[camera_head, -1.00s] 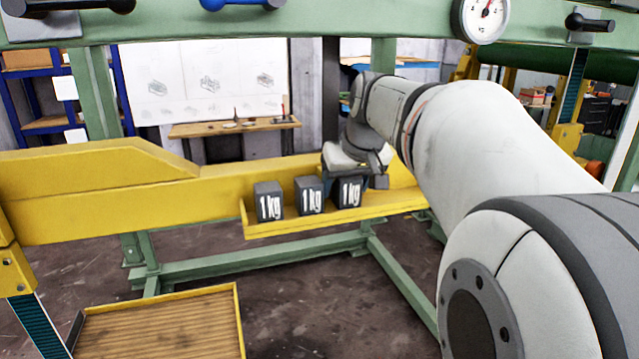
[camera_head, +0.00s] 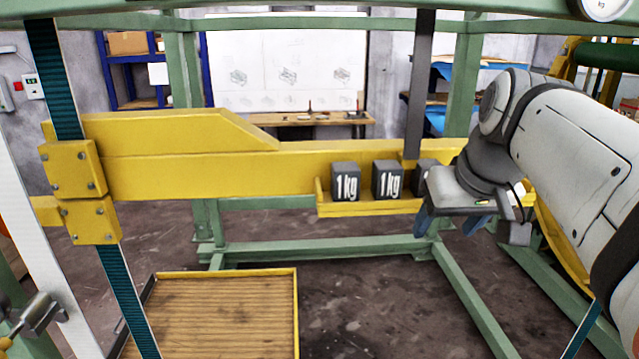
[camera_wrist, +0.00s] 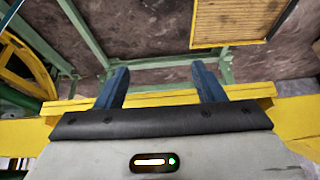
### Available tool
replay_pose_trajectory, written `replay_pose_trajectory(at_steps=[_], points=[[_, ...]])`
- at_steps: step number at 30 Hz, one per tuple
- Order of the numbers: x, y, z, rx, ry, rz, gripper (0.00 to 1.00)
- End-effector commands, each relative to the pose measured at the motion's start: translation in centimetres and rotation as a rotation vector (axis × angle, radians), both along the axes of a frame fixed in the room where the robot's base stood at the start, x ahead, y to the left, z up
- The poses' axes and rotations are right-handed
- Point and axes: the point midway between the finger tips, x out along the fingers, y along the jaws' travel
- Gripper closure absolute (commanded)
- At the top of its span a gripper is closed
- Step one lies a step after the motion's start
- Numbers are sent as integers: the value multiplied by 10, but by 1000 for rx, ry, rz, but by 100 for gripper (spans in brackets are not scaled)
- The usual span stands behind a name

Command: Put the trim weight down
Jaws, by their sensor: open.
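Three dark cube weights marked 1 kg stand upright in a row on a yellow ledge (camera_head: 368,209) fixed to the yellow beam. The left weight (camera_head: 345,182) and the middle weight (camera_head: 387,180) show fully. The right weight (camera_head: 424,176) is partly hidden by my gripper (camera_head: 449,224). My gripper is in front of and right of that weight, with its blue fingers pointing down. In the wrist view, my gripper (camera_wrist: 158,76) is open, with nothing between the fingers. The yellow ledge edge (camera_wrist: 150,98) passes behind the fingers there.
The yellow beam (camera_head: 210,175) runs left to a yellow bracket (camera_head: 80,190) on a toothed strip. A wood-slatted platform (camera_head: 220,315) with a yellow rim lies lower left. Green frame bars (camera_head: 320,248) cross below the ledge. A dark vertical post (camera_head: 420,85) rises behind the weights.

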Motion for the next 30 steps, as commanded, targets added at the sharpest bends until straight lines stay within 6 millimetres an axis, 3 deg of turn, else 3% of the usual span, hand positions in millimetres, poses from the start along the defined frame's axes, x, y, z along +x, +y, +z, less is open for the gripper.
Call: replay_pose_trajectory(at_steps=[1,6,9,12,16,30], points=[[-5,15,-29,7,38,10,37],[-33,56,-122,5,138,10,37],[-52,72,-162,-5,179,15,37],[-65,77,-186,-14,201,18,37],[-71,73,-197,-18,209,15,37],[-71,73,-196,-17,208,16,37]])
